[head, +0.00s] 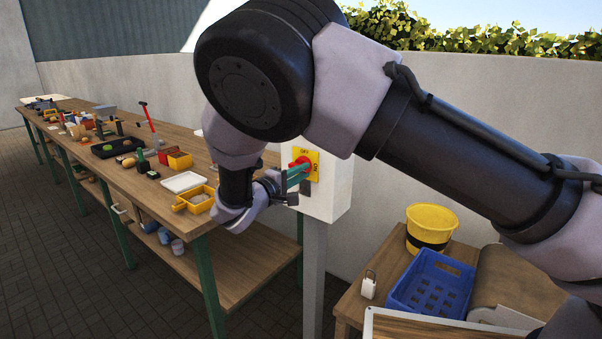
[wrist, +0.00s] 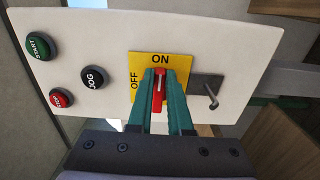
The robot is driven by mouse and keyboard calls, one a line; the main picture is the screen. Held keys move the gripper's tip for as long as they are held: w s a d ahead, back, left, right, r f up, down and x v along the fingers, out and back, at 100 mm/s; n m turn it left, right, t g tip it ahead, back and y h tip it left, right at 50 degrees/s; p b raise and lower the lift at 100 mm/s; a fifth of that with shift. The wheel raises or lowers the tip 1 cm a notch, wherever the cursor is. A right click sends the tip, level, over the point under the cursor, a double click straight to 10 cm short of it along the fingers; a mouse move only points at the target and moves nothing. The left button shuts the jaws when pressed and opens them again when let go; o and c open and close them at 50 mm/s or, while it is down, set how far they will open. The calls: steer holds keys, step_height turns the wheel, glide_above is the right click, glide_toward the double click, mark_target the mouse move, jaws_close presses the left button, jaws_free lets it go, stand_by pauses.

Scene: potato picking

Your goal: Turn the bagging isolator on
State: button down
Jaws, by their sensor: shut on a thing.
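The isolator is a red handle (wrist: 159,88) on a yellow plate (wrist: 137,63) fixed to a pale control box (head: 329,190) on a grey post. In the wrist view, ON is printed above the handle and OFF to its left. The handle lies upright in that view, its far end just below ON. My gripper (wrist: 160,92) has its green fingers shut on the handle, one finger on each side. In the head view my gripper (head: 298,173) reaches the plate from the left, and its fingers partly hide the handle.
Green (wrist: 39,46), black JOG (wrist: 94,77) and red (wrist: 61,98) buttons sit on the panel; a grey bracket with a hook (wrist: 209,88) is right of the plate. A long workbench (head: 150,201) stands left; a blue crate (head: 432,284), yellow bucket (head: 431,219) and padlock (head: 369,287) stand right.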

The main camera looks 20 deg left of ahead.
steer(key=shift+f, duration=0.1)
steer(key=c, duration=0.8)
jaws_free()
steer(key=shift+c, duration=0.2)
steer(key=v, duration=1.1)
